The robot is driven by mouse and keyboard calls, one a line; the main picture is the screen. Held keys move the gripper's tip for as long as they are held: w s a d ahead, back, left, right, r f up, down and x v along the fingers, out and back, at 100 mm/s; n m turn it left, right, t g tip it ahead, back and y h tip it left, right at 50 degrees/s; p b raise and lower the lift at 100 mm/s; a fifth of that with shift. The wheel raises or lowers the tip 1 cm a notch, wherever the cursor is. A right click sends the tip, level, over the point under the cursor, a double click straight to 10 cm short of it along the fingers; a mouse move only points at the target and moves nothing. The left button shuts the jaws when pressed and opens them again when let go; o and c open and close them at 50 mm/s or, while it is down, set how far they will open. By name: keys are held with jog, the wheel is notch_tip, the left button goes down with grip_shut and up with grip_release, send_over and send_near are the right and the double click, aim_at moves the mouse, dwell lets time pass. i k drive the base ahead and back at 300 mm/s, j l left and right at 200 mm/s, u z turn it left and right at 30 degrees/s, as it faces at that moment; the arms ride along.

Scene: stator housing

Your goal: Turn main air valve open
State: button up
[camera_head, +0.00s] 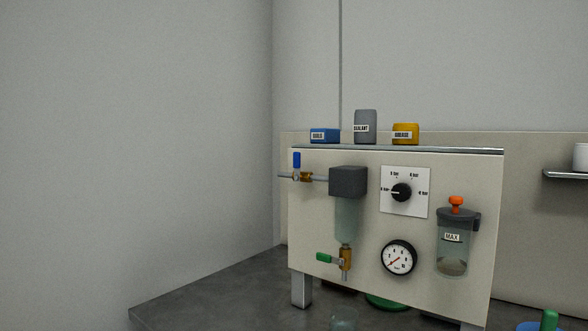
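A valve with a blue lever (297,160) and a brass body (301,177) sits on a pipe at the upper left of the beige panel (400,275). Its lever stands upright, across the horizontal pipe (285,175). A second valve with a green lever (325,258) and a brass body (345,259) hangs below the filter bowl, its lever pointing left. No label marks either one as the main air valve. The gauge (399,258) has its red needle at the lower left. My gripper is not in view.
A dark filter head (348,182), a black knob (401,192) and a jar with an orange cap (456,203) are on the panel. Blue, grey and yellow containers stand on its top ledge (440,150). The dark bench (215,290) is bare at left.

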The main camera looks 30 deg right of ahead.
aim_at(296, 154)
jog(key=i+l, duration=0.1)
jog(key=i, duration=0.3)
jog(key=i+l, duration=0.1)
jog(key=i, duration=0.3)
